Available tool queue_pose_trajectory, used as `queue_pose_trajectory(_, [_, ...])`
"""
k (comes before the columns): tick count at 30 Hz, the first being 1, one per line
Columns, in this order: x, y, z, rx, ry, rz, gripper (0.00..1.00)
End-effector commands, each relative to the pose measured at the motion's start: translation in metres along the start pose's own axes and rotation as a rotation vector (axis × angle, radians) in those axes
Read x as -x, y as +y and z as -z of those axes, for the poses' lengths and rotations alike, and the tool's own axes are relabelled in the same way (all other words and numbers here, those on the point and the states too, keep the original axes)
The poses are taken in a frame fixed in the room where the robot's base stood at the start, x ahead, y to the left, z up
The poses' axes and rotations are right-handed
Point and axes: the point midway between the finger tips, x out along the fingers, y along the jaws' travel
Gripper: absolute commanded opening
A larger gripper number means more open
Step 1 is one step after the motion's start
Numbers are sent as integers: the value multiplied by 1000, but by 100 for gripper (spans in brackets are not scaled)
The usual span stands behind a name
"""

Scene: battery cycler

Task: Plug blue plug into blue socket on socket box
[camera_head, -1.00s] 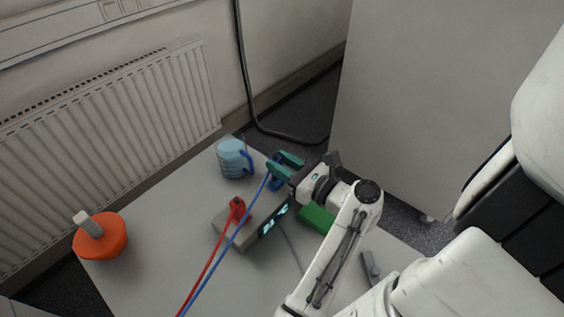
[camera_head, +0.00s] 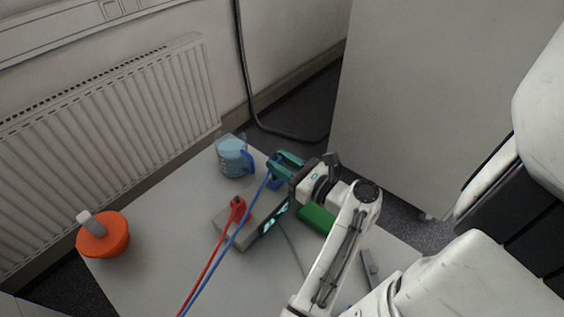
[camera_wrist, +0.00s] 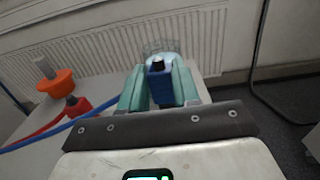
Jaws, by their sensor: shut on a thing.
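My gripper (camera_head: 284,163) is shut on the blue plug (camera_wrist: 159,84), which sits between the green fingers in the wrist view. A blue cable runs from the plug down to the lower left in the head view. The grey socket box (camera_head: 238,240) lies on the table to the left of and below my gripper. The red plug (camera_head: 237,205) stands at the box's top, with a red cable; it also shows in the wrist view (camera_wrist: 76,105). My gripper is above the table, apart from the box. I cannot make out the blue socket.
A light blue jug (camera_head: 232,160) stands just left of my gripper, near the back table edge. An orange round container (camera_head: 104,240) with a grey handle is at the left. A green object (camera_head: 317,218) lies under my arm. The table's left middle is clear.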

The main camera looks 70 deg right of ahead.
Motion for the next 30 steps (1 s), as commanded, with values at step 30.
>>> queue_pose_trajectory(30, [0,0,5,1,0,0,0])
